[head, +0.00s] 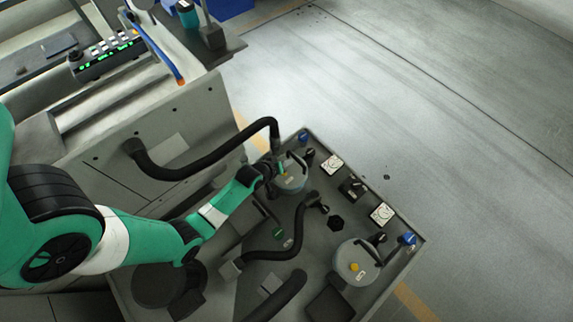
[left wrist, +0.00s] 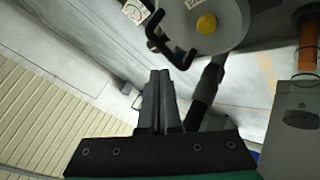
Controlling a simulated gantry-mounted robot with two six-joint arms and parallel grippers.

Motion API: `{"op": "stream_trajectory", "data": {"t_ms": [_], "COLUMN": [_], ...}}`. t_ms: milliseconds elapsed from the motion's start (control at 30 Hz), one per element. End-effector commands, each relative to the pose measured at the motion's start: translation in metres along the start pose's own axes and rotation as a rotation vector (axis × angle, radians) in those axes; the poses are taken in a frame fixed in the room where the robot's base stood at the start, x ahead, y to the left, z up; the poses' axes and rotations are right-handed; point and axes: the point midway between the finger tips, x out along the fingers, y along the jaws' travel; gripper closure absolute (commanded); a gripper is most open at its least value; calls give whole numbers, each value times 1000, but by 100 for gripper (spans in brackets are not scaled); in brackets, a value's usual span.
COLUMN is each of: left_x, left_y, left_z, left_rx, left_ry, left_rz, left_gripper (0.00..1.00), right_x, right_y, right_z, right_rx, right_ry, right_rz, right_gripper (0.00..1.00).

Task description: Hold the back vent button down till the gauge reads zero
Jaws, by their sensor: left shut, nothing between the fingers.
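The back vessel (head: 291,181) is a round grey lid with a black handle at the far end of the grey bench. Its yellow vent button (left wrist: 206,23) shows clearly in the left wrist view, with the black handle (left wrist: 177,58) beside it. My left gripper (head: 277,166) is at the back vessel in the head view and partly covers it. In the left wrist view its fingers (left wrist: 160,75) are shut and empty, apart from the button. A white square gauge (head: 332,163) lies right of the back vessel; its reading is too small to tell. My right gripper is not in view.
A front vessel (head: 350,256) with its own yellow button stands nearer, with another white gauge (head: 382,213) beyond it. A black hose (head: 205,163) arches close behind my left gripper. Blue-topped valves (head: 408,239) and black knobs stand on the bench. The floor to the right is clear.

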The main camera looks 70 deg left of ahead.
Motion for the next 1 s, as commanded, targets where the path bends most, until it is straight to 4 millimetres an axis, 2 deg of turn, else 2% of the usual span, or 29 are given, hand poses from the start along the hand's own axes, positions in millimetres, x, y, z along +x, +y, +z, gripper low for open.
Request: {"op": "stream_trajectory", "data": {"t_ms": [33,100,567,767,1000], "left_x": [-14,-17,-14,-3,21], "left_y": [-2,-7,-9,-17,-36], "left_z": [-8,-11,-12,-4,14], "left_rx": [-12,-22,-26,-25,-25], "left_ry": [0,3,9,9,9], "left_rz": [-17,-28,-29,-29,-29], "left_gripper": [100,100,100,100,100], "right_x": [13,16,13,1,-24], "right_y": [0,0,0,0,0], "right_z": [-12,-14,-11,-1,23], "right_rx": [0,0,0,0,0], "right_ry": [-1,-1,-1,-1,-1], "right_rz": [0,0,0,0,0], "right_gripper": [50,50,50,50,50]}}
